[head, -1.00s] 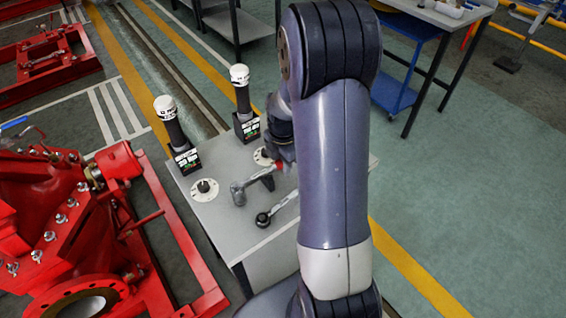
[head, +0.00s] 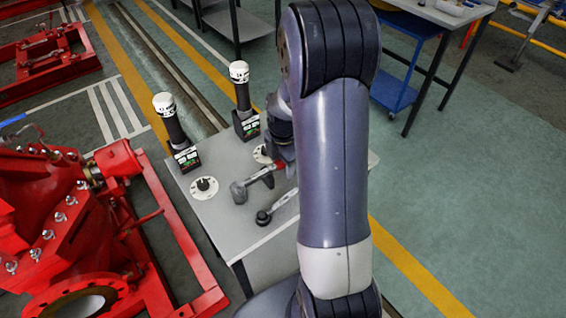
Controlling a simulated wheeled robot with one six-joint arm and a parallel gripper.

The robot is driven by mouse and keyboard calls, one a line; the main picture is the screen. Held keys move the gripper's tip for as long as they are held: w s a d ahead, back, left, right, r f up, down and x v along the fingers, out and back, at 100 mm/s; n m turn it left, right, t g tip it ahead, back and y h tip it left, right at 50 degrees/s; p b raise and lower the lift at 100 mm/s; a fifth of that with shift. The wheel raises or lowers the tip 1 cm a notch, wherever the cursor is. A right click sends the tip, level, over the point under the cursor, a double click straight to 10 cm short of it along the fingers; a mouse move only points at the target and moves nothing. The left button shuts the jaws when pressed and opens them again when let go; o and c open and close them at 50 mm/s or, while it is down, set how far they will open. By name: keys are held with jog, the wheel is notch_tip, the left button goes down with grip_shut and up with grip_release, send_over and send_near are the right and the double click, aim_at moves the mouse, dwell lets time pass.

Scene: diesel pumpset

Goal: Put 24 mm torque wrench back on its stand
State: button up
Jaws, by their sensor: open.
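Two upright black tools with white caps, a left one (head: 170,117) and a right one (head: 241,86), stand in black holders with small green displays on the grey table. A grey tool with a thick head (head: 239,192) lies in front of my gripper (head: 277,170). A dark tool with a round head (head: 264,217) lies nearer the front edge, partly hidden by my arm. I cannot tell which tool is the 24 mm one. My gripper is low over the table, open, its fingertips mostly hidden behind my arm and hard to make out.
The grey table (head: 215,222) has a white dial with a black knob (head: 204,187) and another beside my wrist (head: 262,154). Red pump machinery (head: 75,235) crowds the left. A blue cart (head: 395,92) stands at the upper right. The green floor at right is clear.

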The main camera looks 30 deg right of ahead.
notch_tip(320, 180, up, 11)
jog(key=shift+f, duration=0.1)
dwell(0.4)
jog(key=shift+f, duration=0.1)
notch_tip(320, 180, down, 10)
jog(key=shift+f, duration=0.2)
jog(key=shift+r+p, duration=0.3)
jog(key=shift+p, duration=0.05)
jog(key=shift+f, duration=0.1)
dwell(0.4)
